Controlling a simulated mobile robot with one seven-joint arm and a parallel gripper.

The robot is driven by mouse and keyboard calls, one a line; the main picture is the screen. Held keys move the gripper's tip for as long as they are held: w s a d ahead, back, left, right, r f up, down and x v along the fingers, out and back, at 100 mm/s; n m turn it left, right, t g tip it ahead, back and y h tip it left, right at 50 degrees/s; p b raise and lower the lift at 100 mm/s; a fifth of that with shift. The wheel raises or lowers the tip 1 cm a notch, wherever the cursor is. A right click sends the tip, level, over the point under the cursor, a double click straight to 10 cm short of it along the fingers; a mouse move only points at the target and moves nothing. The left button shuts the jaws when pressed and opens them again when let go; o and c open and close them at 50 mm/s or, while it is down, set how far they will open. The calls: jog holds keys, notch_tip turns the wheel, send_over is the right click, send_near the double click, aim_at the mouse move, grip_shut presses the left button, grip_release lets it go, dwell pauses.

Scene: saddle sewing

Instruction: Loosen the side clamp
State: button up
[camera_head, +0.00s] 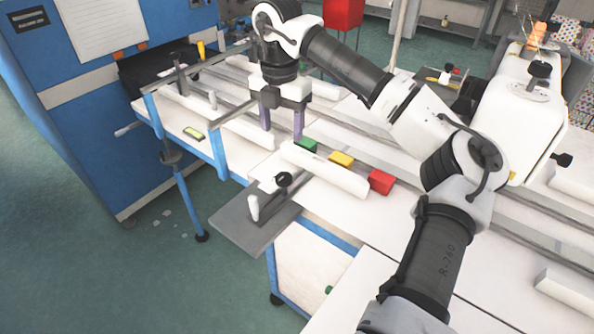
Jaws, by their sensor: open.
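My gripper (282,126) points down over the white bench, its two purple-grey fingers apart. I see nothing held between them. A black round knob (283,179) and a white upright handle (254,207) stand on a grey plate at the bench's front side, below my gripper in the picture. They look like the side clamp, but I cannot be sure of it. My gripper is apart from them. Whether the clamp is tight or loose cannot be told.
A white sewing machine (521,105) stands at right. A blue cabinet (95,90) stands at left. Green floor (120,280) is open at lower left.

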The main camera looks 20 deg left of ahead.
aim_at(284, 176)
notch_tip(284, 176, down, 14)
jog(key=p, duration=0.3)
jog(key=shift+r+p, duration=0.1)
jog(key=shift+p, duration=0.25)
jog(key=shift+c, duration=0.3)
jog(key=c, duration=0.9)
